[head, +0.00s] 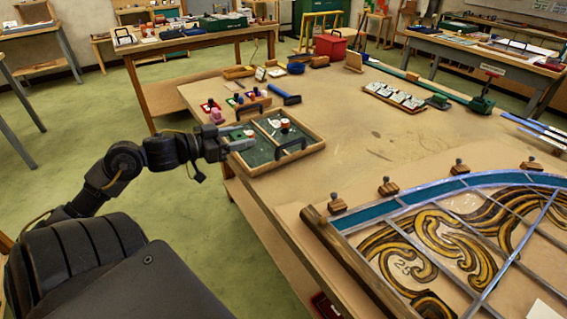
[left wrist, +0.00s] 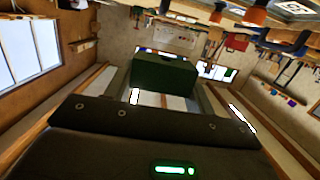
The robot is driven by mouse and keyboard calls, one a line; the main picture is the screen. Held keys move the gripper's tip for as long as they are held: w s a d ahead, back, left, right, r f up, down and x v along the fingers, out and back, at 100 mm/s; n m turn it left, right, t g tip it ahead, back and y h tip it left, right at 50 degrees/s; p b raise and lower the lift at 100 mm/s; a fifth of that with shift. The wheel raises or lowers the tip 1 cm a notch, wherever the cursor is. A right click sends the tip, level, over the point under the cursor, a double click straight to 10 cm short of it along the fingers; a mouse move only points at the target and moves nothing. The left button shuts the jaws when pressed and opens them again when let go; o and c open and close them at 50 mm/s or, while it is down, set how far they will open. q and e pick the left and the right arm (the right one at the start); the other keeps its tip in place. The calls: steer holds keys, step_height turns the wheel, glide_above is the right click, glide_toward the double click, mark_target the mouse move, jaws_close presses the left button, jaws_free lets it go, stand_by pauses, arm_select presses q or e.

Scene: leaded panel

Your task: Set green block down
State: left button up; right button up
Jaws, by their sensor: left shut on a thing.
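My left gripper (head: 246,136) reaches in from the left to the near-left rim of a wooden tray (head: 262,169) with green-lined compartments. In the left wrist view a dark green block (left wrist: 165,75) sits between the two fingers, and the gripper is shut on it. In the head view the block is hard to tell from the green tray lining behind it. I cannot tell whether it touches the tray. My right gripper is not in view.
The tray has dark handles and small items inside. Coloured pieces (head: 214,112) and a blue-handled tool (head: 285,95) lie behind it. A leaded panel (head: 450,240) fills the table's near right. The tabletop (head: 345,130) right of the tray is clear.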

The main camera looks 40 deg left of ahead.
arm_select(q)
steer(key=w+d+f, duration=0.3)
steer(key=w+d, duration=0.1)
steer(key=d, duration=0.2)
glide_above(284, 182)
steer(key=a, duration=0.1)
steer(key=f, duration=0.2)
steer(key=s+f, duration=0.1)
steer(key=f, duration=0.1)
steer(key=shift+f, duration=0.1)
steer(key=shift+w+d+f, duration=0.3)
steer(key=shift+d+f, duration=0.05)
steer(key=shift+f, duration=0.25)
steer(key=shift+w+d+f, duration=0.1)
steer(key=shift+d+f, duration=0.05)
steer(key=shift+f, duration=0.8)
steer(key=shift+w+d+f, duration=0.1)
steer(key=shift+f, duration=0.8)
steer(key=shift+f, duration=0.15)
steer(key=o, duration=1)
